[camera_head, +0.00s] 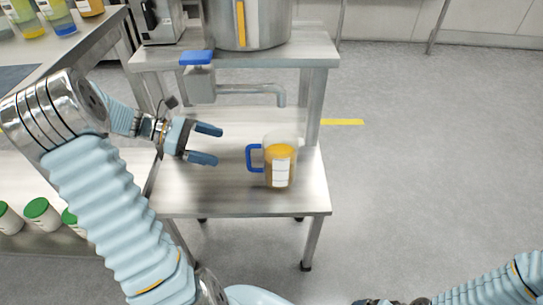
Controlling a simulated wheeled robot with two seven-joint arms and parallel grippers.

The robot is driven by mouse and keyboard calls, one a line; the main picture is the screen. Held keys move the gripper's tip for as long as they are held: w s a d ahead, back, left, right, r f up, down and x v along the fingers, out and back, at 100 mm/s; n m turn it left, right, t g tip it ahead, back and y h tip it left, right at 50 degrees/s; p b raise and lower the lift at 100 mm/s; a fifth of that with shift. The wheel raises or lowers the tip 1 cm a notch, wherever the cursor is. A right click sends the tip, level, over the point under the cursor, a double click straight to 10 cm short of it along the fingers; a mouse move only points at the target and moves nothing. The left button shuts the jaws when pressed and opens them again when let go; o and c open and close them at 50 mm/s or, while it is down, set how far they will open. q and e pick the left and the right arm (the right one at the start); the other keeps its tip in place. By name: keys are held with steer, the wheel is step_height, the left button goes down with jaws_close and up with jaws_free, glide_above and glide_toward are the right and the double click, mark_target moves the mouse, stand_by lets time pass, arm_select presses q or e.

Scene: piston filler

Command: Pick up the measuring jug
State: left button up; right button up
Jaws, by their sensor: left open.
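The measuring jug (280,163) stands upright on the lower steel shelf, right of its middle. It is clear, with orange contents, a white label and a blue handle on its left side. My left gripper (207,144) is open and empty to the left of the jug. Its two blue fingers point right toward the handle, with a gap between them and the handle. My right arm shows at the bottom right corner; its gripper lies at the bottom edge, mostly cut off.
A steel vessel (250,22) stands on the upper shelf. A tap with a blue lever (196,57) and a spout (265,90) hangs above the jug's shelf. Green-lidded jars (42,212) stand on a shelf at the left. Open floor (430,150) lies to the right.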

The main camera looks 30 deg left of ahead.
arm_select(q)
glide_toward(262, 147)
steer(key=w+d+f, duration=0.3)
steer(key=x, duration=0.6)
steer(key=shift+d, duration=0.4)
steer(key=c, duration=1.7)
steer(key=shift+w, duration=0.1)
steer(key=shift+r, duration=0.15)
